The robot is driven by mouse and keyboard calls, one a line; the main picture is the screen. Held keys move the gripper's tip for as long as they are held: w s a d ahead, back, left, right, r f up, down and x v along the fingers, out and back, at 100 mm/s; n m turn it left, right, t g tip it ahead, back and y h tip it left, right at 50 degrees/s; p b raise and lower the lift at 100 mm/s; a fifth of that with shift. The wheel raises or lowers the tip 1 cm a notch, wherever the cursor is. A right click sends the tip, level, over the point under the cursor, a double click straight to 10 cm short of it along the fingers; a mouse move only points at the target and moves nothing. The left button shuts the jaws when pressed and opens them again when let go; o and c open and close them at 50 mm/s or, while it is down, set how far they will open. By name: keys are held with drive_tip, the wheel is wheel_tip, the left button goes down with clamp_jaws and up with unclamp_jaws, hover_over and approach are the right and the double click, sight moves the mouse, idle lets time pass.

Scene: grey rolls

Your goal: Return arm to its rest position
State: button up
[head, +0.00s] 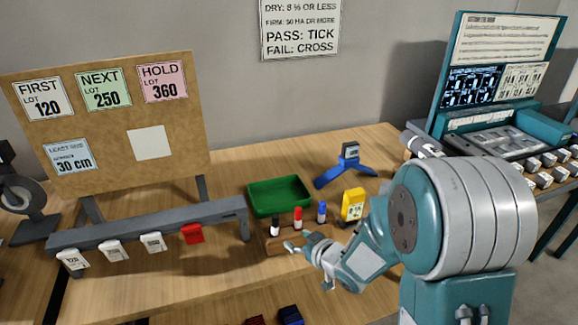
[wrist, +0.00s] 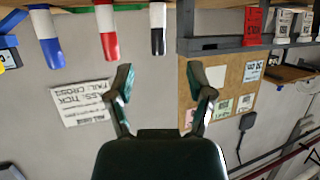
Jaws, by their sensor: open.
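My arm reaches in from the right in the head view, bent over the table's front edge. My gripper (head: 306,248) is at the front of the wooden marker holder (head: 284,243), which it partly hides. In the wrist view, which is upside down, my gripper (wrist: 163,84) has its two fingers spread apart with nothing between them. A black marker (head: 275,224), a red marker (head: 297,219) and a blue marker (head: 321,213) stand in the holder. The same blue (wrist: 46,38), red (wrist: 106,36) and black (wrist: 157,28) markers show beyond my fingers. Whether my gripper touches the holder, I cannot tell.
A green tray (head: 279,195) and a yellow meter (head: 353,204) stand behind the holder. A blue stand (head: 346,170) is further back. A grey rail (head: 150,222) with hanging tags is at left, before a corkboard (head: 110,115). A teal console (head: 500,100) is at right.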

drive_tip(key=s+d+r+m+g+h, duration=0.1)
drive_tip(key=s+d+r+m+h, duration=0.55)
drive_tip(key=d+r, duration=0.5)
drive_tip(key=s+r+g, duration=0.2)
drive_tip(key=s, duration=0.7)
drive_tip(key=s+a+r+g+h, duration=0.1)
drive_tip(key=s+r+g, duration=0.1)
drive_tip(key=s, duration=0.7)
drive_tip(key=shift+s+r, duration=0.35)
drive_tip(key=shift+r, duration=0.2)
drive_tip(key=shift+m, duration=0.25)
